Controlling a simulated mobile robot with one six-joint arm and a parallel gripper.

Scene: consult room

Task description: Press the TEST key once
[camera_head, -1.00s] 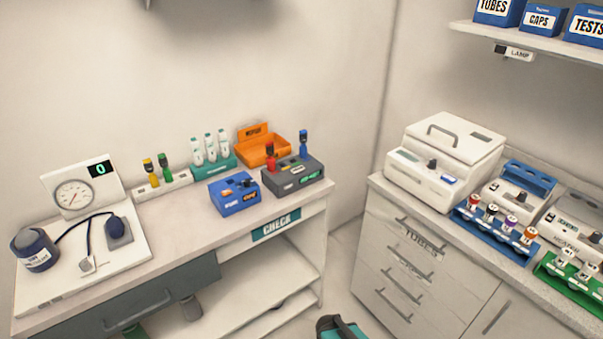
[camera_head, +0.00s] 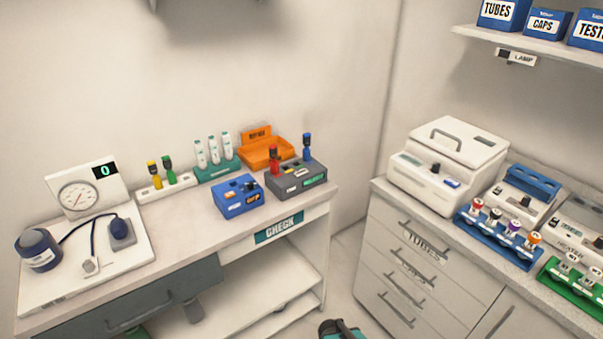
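No key that I can read as TEST shows in the head view; the small lettering is too blurred. A blue box (camera_head: 236,205) with small dark controls and an orange-marked label stands on the left bench. To its right, a dark grey box (camera_head: 297,187) has a green-marked label and small markings on its front. A red-topped piece (camera_head: 274,160) and a blue-topped piece (camera_head: 307,148) stand up at this grey box. My gripper is not in view.
The left bench (camera_head: 190,240) also bears a gauge board (camera_head: 100,180) with cuff, a teal tube rack (camera_head: 219,173) and an orange bin (camera_head: 265,155). A white lidded machine (camera_head: 425,187) stands on the right cabinet. A black and teal object (camera_head: 342,330) is low at the bottom edge.

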